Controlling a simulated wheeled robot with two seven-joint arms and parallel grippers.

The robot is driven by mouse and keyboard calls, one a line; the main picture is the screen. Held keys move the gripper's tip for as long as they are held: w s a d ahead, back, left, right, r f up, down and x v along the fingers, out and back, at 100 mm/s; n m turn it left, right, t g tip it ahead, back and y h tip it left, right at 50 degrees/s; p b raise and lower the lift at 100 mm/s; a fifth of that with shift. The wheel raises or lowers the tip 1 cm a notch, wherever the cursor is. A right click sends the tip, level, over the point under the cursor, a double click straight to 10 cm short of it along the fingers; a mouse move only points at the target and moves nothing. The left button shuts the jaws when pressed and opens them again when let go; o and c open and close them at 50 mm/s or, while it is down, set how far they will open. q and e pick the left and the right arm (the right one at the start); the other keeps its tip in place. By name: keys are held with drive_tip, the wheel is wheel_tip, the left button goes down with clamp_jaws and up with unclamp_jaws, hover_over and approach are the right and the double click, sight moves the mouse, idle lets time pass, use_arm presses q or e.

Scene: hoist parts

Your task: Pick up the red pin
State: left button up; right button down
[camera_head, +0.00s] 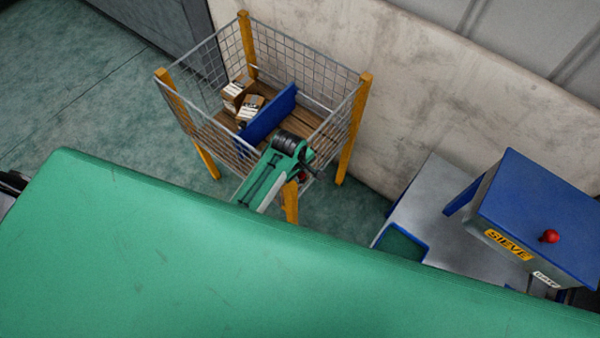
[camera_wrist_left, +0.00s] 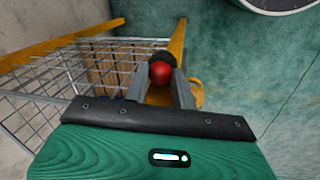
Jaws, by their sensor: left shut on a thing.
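The red pin (camera_wrist_left: 160,72) shows in the left wrist view as a round red head between my two grey fingers, with a dark part just behind it. In the head view a small red spot of the pin (camera_head: 302,177) shows beside the front yellow post of the wire cage. My left gripper (camera_head: 308,168) is shut on the pin, at the near right corner of the cage. Its fingers also show in the left wrist view (camera_wrist_left: 162,88). The pin's lower part is hidden. My right gripper is not in view.
The wire cage (camera_head: 205,60) with yellow posts holds small boxes (camera_head: 236,92) and a blue panel (camera_head: 268,115). A blue-topped SIEVE box (camera_head: 530,200) with a red knob (camera_head: 549,236) stands at the right. A wall is behind. A green surface fills the foreground.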

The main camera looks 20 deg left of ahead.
use_arm(q)
drive_tip(key=shift+r, duration=0.6)
wheel_tip(320, 180, up, 19)
drive_tip(key=b, duration=0.2)
drive_tip(key=shift+f, duration=0.15)
drive_tip(key=shift+f, duration=0.15)
